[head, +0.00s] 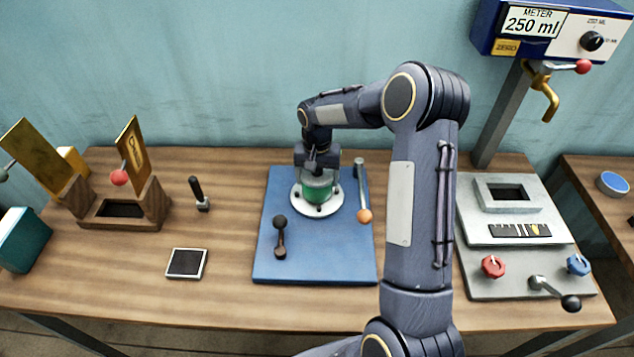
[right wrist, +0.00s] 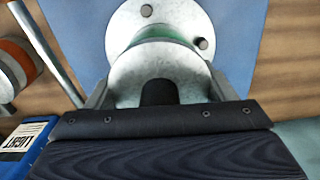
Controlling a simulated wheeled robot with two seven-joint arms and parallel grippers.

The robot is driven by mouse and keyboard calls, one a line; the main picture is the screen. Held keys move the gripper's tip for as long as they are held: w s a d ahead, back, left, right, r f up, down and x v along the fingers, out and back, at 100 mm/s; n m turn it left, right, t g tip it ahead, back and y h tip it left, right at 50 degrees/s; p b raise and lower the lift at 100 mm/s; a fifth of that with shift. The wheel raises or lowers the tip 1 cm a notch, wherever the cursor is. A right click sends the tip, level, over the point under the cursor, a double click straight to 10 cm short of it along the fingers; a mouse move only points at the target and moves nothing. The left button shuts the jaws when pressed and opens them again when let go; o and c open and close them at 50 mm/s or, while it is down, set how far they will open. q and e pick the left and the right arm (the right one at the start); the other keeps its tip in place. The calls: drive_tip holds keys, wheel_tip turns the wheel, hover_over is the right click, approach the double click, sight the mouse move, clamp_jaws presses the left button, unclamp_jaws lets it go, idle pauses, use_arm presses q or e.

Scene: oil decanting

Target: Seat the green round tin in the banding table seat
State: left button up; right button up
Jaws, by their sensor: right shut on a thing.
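The green round tin (head: 317,190) stands upright at the round white disc of the banding table (head: 299,203), on the blue base board. My right gripper (head: 318,172) comes down on it from above and is shut on its top. In the right wrist view the tin's grey lid (right wrist: 160,66) sits between the fingers, with a green band of its side (right wrist: 165,33) beyond it. The disc (right wrist: 190,14) with its pegs shows around the tin. I cannot tell whether the tin rests fully down in the seat. My left gripper is not in view.
The blue board (head: 320,260) carries a dark-knobbed lever (head: 280,236) and an orange-tipped rod (head: 362,190). A wooden stand (head: 122,212), stamp (head: 200,195) and ink pad (head: 187,263) are left. The metering station (head: 515,235) stands right, beside my arm.

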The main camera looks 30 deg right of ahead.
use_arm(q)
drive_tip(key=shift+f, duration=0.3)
use_arm(e)
drive_tip(key=shift+f, duration=0.4)
drive_tip(key=shift+f, duration=0.2)
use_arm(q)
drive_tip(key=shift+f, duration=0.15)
use_arm(e)
drive_tip(key=o, duration=1.3)
drive_tip(key=shift+r, duration=0.1)
